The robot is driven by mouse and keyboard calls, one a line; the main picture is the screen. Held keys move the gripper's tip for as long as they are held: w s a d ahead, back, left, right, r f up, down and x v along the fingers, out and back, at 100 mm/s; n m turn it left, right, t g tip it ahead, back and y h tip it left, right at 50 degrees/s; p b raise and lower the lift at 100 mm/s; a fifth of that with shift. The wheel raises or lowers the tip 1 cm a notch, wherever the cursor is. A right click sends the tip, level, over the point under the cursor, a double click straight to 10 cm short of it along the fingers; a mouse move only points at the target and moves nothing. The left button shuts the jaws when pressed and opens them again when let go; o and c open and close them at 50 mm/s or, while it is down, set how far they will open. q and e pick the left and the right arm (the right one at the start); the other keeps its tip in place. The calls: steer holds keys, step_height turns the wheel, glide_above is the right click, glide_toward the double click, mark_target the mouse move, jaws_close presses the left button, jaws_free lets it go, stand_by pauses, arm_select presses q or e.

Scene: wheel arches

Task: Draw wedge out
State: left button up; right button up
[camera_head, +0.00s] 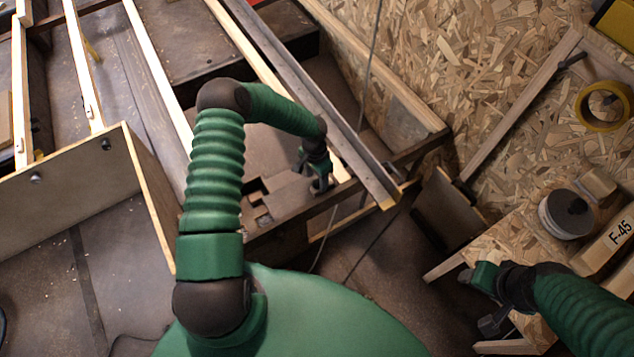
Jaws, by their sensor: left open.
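My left gripper (318,184) reaches over the wooden frame and points down beside a long grey beam (312,98). It is open, and I see nothing held in it. Brown stepped blocks (258,200) lie left of it, apart from the fingers. I cannot tell which piece is the wedge; it may be hidden behind the gripper or the beam. My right gripper (478,298) is at the lower right, by the edge of a chipboard bench.
A chipboard bench (520,240) at the right carries a round tub (566,214) and a block marked F-45 (617,232). A yellow tape roll (604,106) is above. A wooden box side (70,190) stands at the left. Thin cables hang near the beam.

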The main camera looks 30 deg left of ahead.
arm_select(q)
steer(key=shift+d+f, duration=0.1)
steer(key=shift+f, duration=0.5)
steer(key=shift+c, duration=0.4)
jaws_close()
stand_by(0.6)
